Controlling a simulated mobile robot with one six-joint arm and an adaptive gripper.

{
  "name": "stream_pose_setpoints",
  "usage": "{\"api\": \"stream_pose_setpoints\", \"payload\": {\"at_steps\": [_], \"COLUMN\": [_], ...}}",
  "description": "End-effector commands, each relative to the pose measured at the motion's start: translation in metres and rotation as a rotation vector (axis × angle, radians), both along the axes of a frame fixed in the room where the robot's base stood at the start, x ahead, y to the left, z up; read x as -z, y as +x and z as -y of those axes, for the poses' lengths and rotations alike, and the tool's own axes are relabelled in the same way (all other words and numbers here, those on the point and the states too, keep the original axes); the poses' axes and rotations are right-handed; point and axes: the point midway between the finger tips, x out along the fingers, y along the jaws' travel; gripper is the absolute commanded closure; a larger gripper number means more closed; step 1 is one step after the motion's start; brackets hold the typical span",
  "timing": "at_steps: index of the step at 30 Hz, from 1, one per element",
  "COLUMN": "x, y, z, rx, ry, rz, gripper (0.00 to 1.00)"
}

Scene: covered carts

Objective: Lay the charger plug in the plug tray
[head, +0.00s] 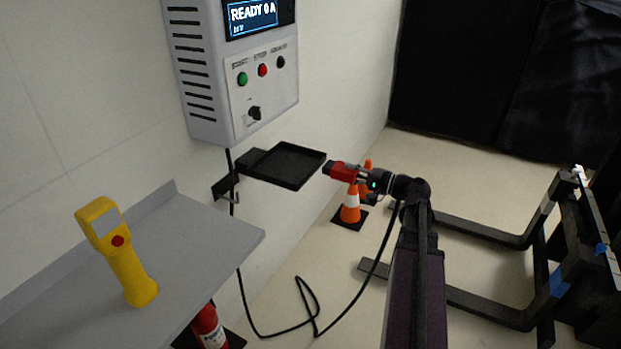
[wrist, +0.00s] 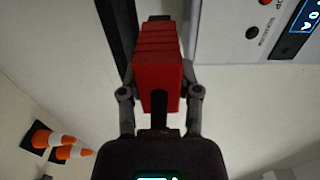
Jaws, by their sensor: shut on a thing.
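The charger plug (head: 343,171) is a red block with a dark front end, held out level by my gripper (head: 357,175). In the wrist view the red plug (wrist: 160,70) sits between the two fingers of my gripper (wrist: 160,96), which are shut on it. The plug tray (head: 287,164) is a shallow black tray fixed by the wall. The plug's front end is close to the tray's right edge in the head view. Whether they touch cannot be told. The tray's floor looks empty.
A charger box (head: 232,70) with a lit screen and buttons hangs above the tray. A grey shelf (head: 190,245) at left bears a yellow handheld device (head: 125,262). Orange cones (head: 350,205) stand behind my arm. A black cable (head: 310,300) loops down to the floor.

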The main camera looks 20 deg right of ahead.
Motion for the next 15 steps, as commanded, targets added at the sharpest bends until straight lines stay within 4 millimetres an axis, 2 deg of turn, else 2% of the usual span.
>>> {"api": "stream_pose_setpoints", "payload": {"at_steps": [9,15], "x": [0.000,0.002], "y": [0.003,0.022], "z": [0.000,-0.002], "rx": [0.000,0.000], "ry": [0.001,0.001], "rz": [0.001,0.001], "gripper": [1.00,1.00]}}
